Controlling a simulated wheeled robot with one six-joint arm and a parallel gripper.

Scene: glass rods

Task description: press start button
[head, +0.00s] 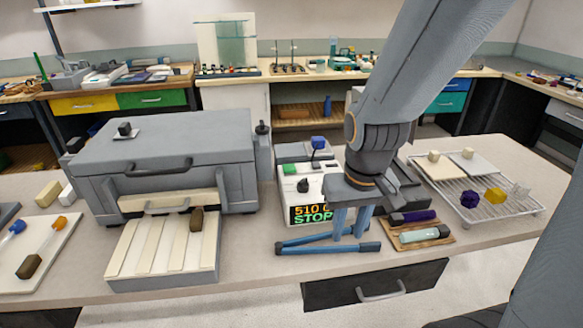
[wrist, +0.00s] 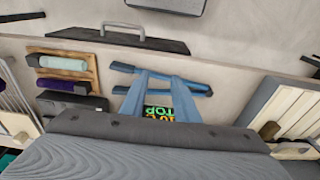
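A white control box (head: 291,197) stands right of the grey furnace, with a lit display (head: 309,214) reading 510 and STOP. A small green button-like part (head: 289,168) and a dark knob (head: 303,186) are on its top; I cannot read a start label. My gripper (head: 348,237) points down, right of and in front of the display, partly hiding the box's right side. Its blue fingers look apart with nothing between them. In the wrist view the display (wrist: 158,112) shows between the fingers. Blue bars with dark ends (head: 300,250) are at the fingertips; contact is unclear.
The grey furnace (head: 170,143) and a tray with pale strips (head: 165,245) are at left. A wooden board with a pale vial (head: 420,236) and a wire rack (head: 510,209) are at right. The counter's front edge is close to my gripper.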

